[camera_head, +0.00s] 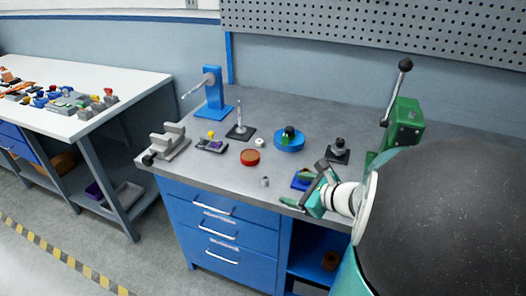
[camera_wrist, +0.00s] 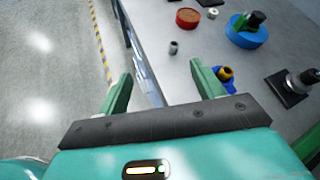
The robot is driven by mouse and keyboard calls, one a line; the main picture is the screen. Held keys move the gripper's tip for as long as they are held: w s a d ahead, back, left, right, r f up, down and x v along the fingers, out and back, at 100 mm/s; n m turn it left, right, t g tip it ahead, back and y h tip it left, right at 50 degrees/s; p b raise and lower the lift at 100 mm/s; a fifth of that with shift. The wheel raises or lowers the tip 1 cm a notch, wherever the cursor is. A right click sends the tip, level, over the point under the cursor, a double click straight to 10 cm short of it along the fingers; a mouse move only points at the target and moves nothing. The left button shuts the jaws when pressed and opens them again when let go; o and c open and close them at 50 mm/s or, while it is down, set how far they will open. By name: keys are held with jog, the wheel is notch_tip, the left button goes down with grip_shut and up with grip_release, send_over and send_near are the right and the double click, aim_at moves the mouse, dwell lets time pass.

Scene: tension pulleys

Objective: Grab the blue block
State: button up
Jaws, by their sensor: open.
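A small blue block (camera_head: 298,184) lies near the front edge of the grey workbench (camera_head: 215,153), partly hidden by my gripper in the head view. In the wrist view the blue block (camera_wrist: 230,86) shows just right of my right-hand finger, with a round orange-brown part on top. The finger hides some of it. My gripper (camera_wrist: 161,72) is open, with its two green fingers wide apart and nothing between them. In the head view my gripper (camera_head: 304,186) is at the bench's front edge. I cannot tell whether it touches the block.
A small grey cylinder (camera_wrist: 174,47) stands near the bench edge, left of the block. A red round dish (camera_head: 250,157), a blue round dish (camera_head: 289,144) and a dark-based fixture (camera_head: 338,153) stand farther back. A green lever press (camera_head: 403,120) stands at the right.

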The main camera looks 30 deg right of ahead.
aim_at(298, 184)
jog(key=s+d+f+m+h, duration=0.1)
jog(key=d+m, duration=0.1)
jog(key=d, duration=0.1)
jog(key=s+d+m+t+h, duration=0.1)
jog(key=d+m+h, duration=0.1)
jog(key=d+m, duration=0.1)
jog(key=d+f+m+h, duration=0.1)
jog(key=d+m, duration=0.1)
jog(key=d, duration=0.1)
jog(key=shift+s+d+f, duration=0.25)
jog(key=shift+s+f, duration=0.1)
jog(key=shift+s, duration=0.05)
jog(key=shift+w+d+f+m+h, duration=0.2)
jog(key=shift+w+d+m+h, duration=0.1)
jog(key=shift+m, duration=0.1)
jog(key=x, duration=1.3)
jog(key=shift+w+a+r, duration=0.1)
jog(key=shift+a, duration=0.15)
jog(key=c, duration=1.3)
jog(key=shift+r, duration=0.2)
